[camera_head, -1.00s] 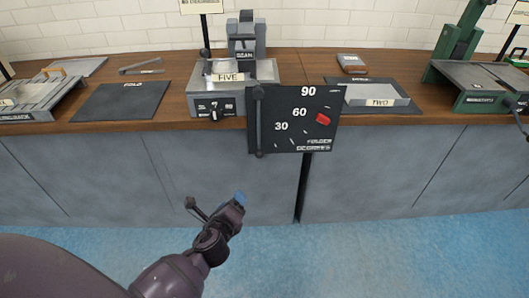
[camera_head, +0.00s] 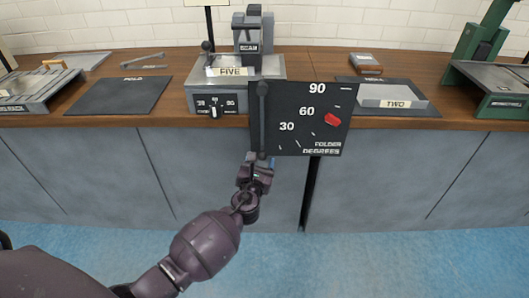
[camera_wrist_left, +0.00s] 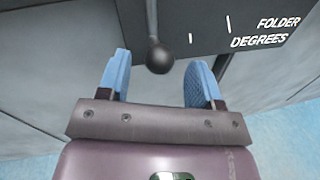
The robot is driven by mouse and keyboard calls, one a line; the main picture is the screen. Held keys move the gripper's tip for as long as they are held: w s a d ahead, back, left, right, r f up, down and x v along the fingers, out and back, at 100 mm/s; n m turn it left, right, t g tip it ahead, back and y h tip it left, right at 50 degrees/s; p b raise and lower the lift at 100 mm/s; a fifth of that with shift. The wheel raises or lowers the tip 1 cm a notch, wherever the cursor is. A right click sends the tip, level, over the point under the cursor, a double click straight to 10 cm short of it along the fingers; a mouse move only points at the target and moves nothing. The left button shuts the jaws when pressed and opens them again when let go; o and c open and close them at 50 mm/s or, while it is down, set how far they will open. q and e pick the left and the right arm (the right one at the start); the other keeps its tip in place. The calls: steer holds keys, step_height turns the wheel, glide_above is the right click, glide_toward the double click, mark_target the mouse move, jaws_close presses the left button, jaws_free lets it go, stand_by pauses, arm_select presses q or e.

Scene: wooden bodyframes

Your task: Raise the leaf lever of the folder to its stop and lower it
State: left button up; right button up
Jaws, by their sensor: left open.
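The leaf lever (camera_head: 263,112) is a dark bar hanging straight down at the left edge of the black degree plate (camera_head: 310,142) in front of the folder (camera_head: 240,98). In the left wrist view, its round black knob (camera_wrist_left: 159,57) sits between the two blue fingers of my left gripper (camera_wrist_left: 158,78), with space on both sides. In the head view, my left gripper (camera_head: 258,160) is at the lever's lower end, and the knob is mostly hidden by it. The gripper is open and empty. A red marker (camera_head: 332,120) is on the plate near 60. My right gripper is out of view.
The grey cabinet front (camera_head: 225,180) is close behind my gripper. Blue floor (camera_head: 400,265) is free in front.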

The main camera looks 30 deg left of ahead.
mark_target(264, 152)
arm_select(q)
steer(key=shift+b+x, duration=0.4)
steer(key=shift+x, duration=2)
jaws_close()
